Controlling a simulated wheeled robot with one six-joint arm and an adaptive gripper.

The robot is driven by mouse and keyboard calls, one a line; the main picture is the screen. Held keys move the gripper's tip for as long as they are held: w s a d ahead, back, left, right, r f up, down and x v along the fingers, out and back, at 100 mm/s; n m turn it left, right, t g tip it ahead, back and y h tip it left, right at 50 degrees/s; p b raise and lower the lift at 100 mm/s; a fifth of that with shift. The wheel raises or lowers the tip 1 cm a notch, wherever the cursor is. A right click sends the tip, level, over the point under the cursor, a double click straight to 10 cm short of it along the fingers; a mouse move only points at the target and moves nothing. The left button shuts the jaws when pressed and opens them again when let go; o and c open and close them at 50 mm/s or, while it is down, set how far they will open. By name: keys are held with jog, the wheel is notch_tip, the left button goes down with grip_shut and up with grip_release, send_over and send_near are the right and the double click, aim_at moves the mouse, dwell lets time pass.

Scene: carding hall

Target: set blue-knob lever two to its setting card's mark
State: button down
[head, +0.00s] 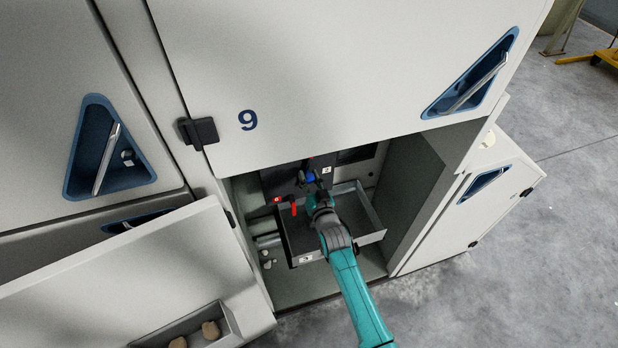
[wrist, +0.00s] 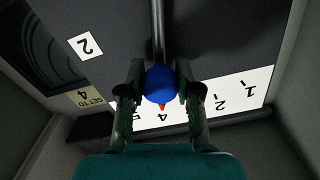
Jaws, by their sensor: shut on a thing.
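The blue knob (wrist: 161,84) of lever two sits between the fingers of my gripper (wrist: 160,92), which is shut on it. Its dark shaft (wrist: 158,35) runs up the wrist picture. A red pointer tip (wrist: 162,107) shows just below the knob, over a white scale (wrist: 262,78), near a numeral that looks like 4. Part of the scale is hidden by my fingers. A number card (wrist: 86,44) reads 2, and the setting card (wrist: 85,97) reads "SET TO 4". In the head view the blue knob (head: 311,177) shows just beyond my gripper (head: 314,192).
A red lever (head: 294,208) stands left of my gripper. A grey open tray (head: 372,237) lies beneath my arm in the open compartment. The compartment's right wall (head: 415,190) and an open panel (head: 150,265) at the left bound the space.

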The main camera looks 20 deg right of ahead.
jog(key=c, duration=0.8)
grip_release()
jog(key=shift+s, duration=0.15)
jog(key=s, duration=1.1)
jog(key=shift+s, duration=0.35)
